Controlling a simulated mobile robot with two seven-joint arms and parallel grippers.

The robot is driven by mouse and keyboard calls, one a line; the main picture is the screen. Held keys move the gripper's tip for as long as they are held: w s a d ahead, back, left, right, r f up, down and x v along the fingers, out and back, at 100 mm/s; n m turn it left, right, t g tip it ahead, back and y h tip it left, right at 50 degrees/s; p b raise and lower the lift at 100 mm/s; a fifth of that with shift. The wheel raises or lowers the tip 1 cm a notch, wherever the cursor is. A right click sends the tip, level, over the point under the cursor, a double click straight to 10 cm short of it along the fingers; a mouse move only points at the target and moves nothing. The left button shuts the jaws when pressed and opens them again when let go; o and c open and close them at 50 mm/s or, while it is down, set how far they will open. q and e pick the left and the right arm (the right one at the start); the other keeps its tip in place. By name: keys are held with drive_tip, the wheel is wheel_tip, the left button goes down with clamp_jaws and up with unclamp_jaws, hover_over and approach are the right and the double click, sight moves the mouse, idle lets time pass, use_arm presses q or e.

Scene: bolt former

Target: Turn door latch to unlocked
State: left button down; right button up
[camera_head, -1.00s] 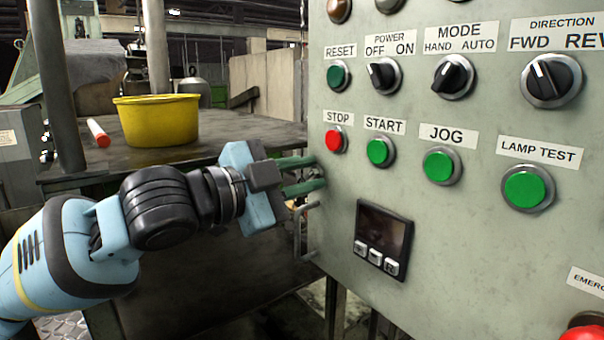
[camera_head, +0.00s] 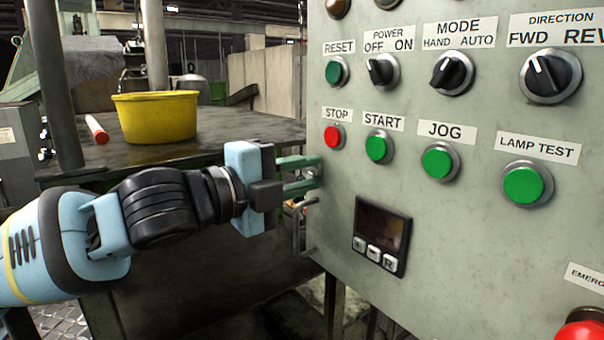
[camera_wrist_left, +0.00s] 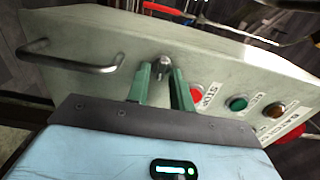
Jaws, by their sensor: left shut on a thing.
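The door latch (camera_wrist_left: 163,66) is a small metal piece on the panel's left edge area. It shows between the green fingertips of my left gripper (camera_wrist_left: 162,80) in the left wrist view. In the head view my left gripper (camera_head: 314,175) reaches the cabinet's left edge from the left, left of the red STOP button. Its fingers are shut on the latch, which they mostly hide there. I cannot read the latch's exact angle. My right gripper is not in view.
The grey control cabinet (camera_head: 290,215) edge carries a metal bar handle (camera_wrist_left: 70,60) beside the latch. The red STOP button (camera_head: 333,137) and green START button (camera_head: 377,147) are close by. A yellow tub (camera_head: 155,118) and a red-tipped white cylinder (camera_head: 97,130) are on the table behind.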

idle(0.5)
use_arm(q)
drive_tip(key=c, duration=1.2)
unclamp_jaws()
drive_tip(key=shift+c, duration=0.2)
drive_tip(key=shift+a, duration=0.1)
drive_tip(key=v, duration=0.7)
drive_tip(key=shift+s+a, duration=0.25)
